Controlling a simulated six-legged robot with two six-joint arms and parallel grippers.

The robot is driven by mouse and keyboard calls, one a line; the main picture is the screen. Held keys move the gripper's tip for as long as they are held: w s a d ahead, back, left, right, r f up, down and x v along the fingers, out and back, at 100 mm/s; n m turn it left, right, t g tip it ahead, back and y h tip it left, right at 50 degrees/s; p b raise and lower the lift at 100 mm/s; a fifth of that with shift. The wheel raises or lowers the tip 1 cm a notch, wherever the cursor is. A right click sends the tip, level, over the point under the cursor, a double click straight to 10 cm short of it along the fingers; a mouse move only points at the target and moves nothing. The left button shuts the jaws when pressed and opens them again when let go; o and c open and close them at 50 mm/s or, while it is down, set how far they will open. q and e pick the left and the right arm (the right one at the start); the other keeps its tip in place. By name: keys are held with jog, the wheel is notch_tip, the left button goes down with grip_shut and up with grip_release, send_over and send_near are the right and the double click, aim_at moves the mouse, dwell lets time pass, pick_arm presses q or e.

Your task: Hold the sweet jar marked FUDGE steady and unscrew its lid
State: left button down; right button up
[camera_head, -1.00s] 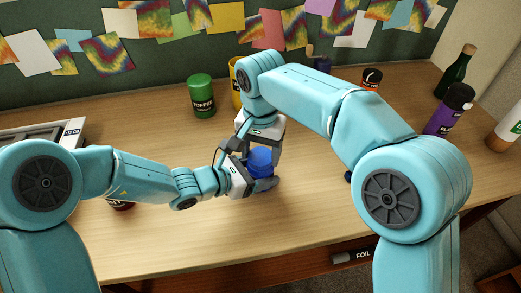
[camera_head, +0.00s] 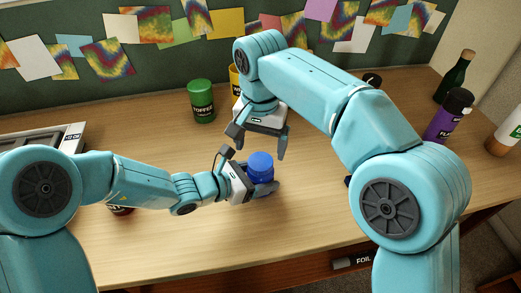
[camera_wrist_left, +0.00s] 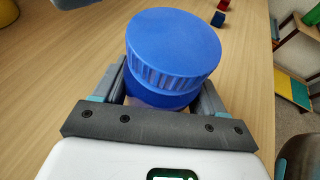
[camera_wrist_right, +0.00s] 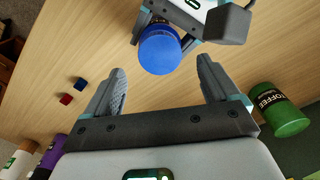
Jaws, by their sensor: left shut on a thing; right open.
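A blue jar with a ribbed blue lid (camera_head: 259,163) stands upright in my left gripper (camera_head: 258,187). In the left wrist view the lid (camera_wrist_left: 174,45) sits on top and the gripper's fingers close on the jar body (camera_wrist_left: 160,98) below it. No FUDGE marking shows on the visible side. My right gripper (camera_head: 261,147) is open and empty, just above and behind the jar, apart from the lid. In the right wrist view the lid (camera_wrist_right: 159,52) shows beyond and between its spread fingers.
A green TOFFEE jar (camera_head: 201,102) stands behind on the left, with a yellow jar (camera_head: 234,82) partly hidden by my right arm. A purple jar (camera_head: 446,115) and a dark bottle (camera_head: 455,77) stand at the right. Small red (camera_wrist_right: 66,99) and blue (camera_wrist_right: 80,84) blocks lie on the table.

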aim_at(260, 161)
notch_tip(260, 161, up, 3)
jog(key=m, duration=0.2)
jog(key=shift+r+m, duration=0.1)
jog(key=shift+m, duration=0.5)
notch_tip(260, 161, down, 8)
jog(key=shift+r, duration=0.15)
jog(key=c, duration=1.1)
jog(key=n, duration=0.3)
jog(key=o, duration=1.2)
jog(key=shift+r, duration=0.15)
